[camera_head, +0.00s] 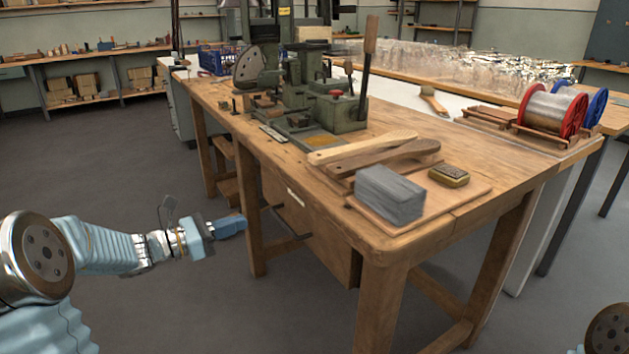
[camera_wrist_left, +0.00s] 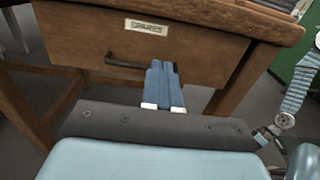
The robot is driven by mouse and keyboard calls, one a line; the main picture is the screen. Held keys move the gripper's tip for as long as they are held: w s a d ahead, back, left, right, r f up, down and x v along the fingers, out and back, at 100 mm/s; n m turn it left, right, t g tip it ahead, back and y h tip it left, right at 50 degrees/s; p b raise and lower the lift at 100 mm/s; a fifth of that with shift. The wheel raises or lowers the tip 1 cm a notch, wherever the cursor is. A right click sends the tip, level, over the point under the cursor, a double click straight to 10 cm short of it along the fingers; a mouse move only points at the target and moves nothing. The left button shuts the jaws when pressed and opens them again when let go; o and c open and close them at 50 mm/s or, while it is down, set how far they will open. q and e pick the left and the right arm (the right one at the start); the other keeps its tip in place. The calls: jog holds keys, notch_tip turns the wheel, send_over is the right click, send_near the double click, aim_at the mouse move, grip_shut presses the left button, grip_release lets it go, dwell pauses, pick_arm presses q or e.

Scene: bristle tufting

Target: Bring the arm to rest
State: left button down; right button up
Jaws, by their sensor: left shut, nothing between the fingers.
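My left arm comes in from the left in the head view. Its gripper (camera_head: 238,226) is shut and empty, in front of the workbench (camera_head: 470,163) and below the level of its top. In the left wrist view the shut blue fingers (camera_wrist_left: 165,88) point at a wooden drawer front (camera_wrist_left: 200,55) labelled "SPARES". The fingers overlap the right end of the dark drawer handle (camera_wrist_left: 125,62) in that view; I cannot tell whether they touch it.
On the bench stand a green tufting machine (camera_head: 315,100), brush handles (camera_head: 375,155), a grey block (camera_head: 389,193) and a small brush-like block (camera_head: 449,176). Wire spools (camera_head: 552,110) stand farther right. The floor (camera_head: 120,160) left of the bench is clear.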

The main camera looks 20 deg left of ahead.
pick_arm(q)
jog(key=s+d+f+m+g+y, duration=0.1)
jog(key=s+d+f+m+g, duration=0.2)
jog(key=f, duration=0.5)
jog(key=s+d+f+m+g+y, duration=0.1)
jog(key=d+f+g, duration=0.2)
jog(key=d+f, duration=0.35)
jog(key=s+d+f+m+g+y, duration=0.1)
jog(key=s+d+f+m+g, duration=0.2)
jog(key=f, duration=0.7)
jog(key=s+d+f+m+g+y, duration=0.2)
jog(key=s+d+f+m, duration=0.3)
jog(key=s+f+m, duration=0.2)
jog(key=s+d+f+m+g+y, duration=0.2)
jog(key=s+d+f+m, duration=0.4)
jog(key=f+m, duration=0.4)
jog(key=shift+s+d+m+y+p, duration=0.25)
jog(key=shift+s+m+y+p, duration=0.15)
jog(key=shift+m, duration=0.5)
